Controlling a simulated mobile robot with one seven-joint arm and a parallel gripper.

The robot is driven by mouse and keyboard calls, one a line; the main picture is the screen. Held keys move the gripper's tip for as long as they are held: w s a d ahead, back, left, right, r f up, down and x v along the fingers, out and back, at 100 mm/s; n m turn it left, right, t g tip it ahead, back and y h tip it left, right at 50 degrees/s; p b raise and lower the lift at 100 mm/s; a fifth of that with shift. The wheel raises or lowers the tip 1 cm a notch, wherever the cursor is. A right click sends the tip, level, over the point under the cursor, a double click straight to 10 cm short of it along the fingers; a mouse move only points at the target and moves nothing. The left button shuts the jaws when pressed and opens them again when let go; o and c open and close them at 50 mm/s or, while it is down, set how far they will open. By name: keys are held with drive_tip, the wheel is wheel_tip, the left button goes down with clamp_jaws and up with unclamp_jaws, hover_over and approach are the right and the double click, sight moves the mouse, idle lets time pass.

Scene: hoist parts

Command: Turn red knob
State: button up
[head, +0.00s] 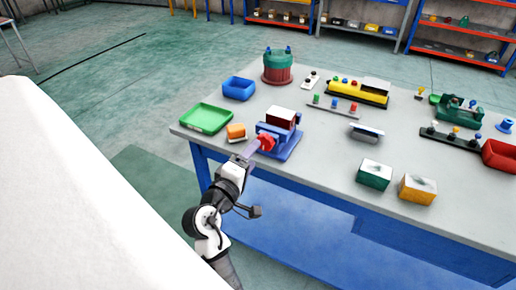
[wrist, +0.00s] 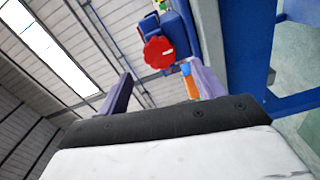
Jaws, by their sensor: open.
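The red knob (head: 266,142) is on the front of a blue vise-like fixture (head: 288,144) near the table's left front edge. In the wrist view the red knob (wrist: 159,52) faces the camera, with a pale mark across its middle. My gripper (head: 252,148) is just in front of the knob in the head view, at the table's edge. Its two purple fingers stand apart in the wrist view (wrist: 158,82), with the knob beyond and between them, nearer the right finger. Nothing is seen held. Whether a finger touches the knob cannot be told.
The grey table (head: 330,165) has a blue frame. A blue bin (head: 238,88) and a red-green drum (head: 278,66) stand behind. Green (head: 374,174) and yellow (head: 417,189) boxes stand right, with clear tabletop between.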

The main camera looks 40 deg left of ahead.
drive_tip(key=b+v, duration=0.1)
drive_tip(key=v, duration=0.7)
drive_tip(key=shift+s, duration=0.15)
